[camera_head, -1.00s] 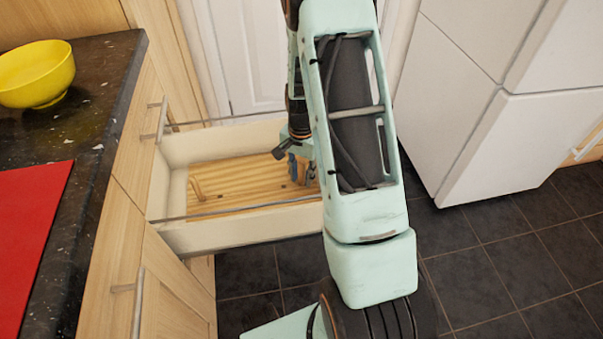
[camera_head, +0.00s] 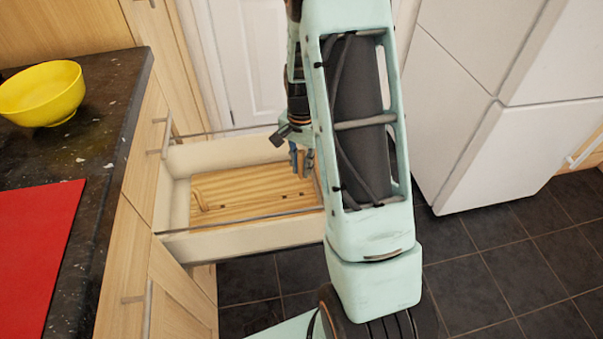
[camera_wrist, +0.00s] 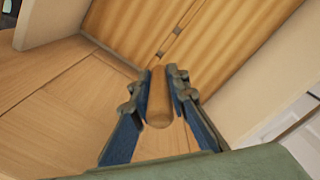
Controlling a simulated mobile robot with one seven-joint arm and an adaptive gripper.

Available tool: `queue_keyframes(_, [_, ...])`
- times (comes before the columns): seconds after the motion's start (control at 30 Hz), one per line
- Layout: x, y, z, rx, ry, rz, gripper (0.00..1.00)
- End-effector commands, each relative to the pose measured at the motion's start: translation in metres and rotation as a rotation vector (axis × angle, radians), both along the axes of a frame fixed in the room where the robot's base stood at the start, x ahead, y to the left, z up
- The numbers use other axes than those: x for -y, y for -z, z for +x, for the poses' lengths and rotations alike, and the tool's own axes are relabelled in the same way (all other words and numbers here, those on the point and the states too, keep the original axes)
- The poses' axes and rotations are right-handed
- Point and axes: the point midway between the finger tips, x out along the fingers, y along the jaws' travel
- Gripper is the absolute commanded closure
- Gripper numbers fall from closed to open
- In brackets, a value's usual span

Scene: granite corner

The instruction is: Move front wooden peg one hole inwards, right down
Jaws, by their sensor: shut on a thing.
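My gripper (camera_wrist: 161,92) is shut on a round wooden peg (camera_wrist: 158,103), which lies between its two blue fingers in the wrist view. The peg's near end shows; whether its far end touches the board is unclear. In the wrist view the board (camera_wrist: 225,45) shows dark holes beyond the peg. In the head view my gripper (camera_head: 300,162) is over the board's back right part, and the peg in it cannot be made out.
The drawer's pale front-side wall (camera_head: 240,240) and thin rails surround the board. A dark counter (camera_head: 105,150) on the left carries a yellow bowl (camera_head: 42,94) and a red mat (camera_head: 38,255). A white fridge (camera_head: 495,150) stands at right. Dark tiled floor is clear.

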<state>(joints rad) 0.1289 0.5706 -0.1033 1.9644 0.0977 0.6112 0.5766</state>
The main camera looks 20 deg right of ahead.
Motion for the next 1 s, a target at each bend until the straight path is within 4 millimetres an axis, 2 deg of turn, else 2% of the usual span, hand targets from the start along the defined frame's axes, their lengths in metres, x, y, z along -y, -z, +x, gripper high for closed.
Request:
queue_keyframes(0.1, [0.000,-0.010,0.000,0.001,0.000,-0.001,1.00])
queue_keyframes(1.0, [0.000,-0.044,0.000,0.000,0.000,0.000,1.00])
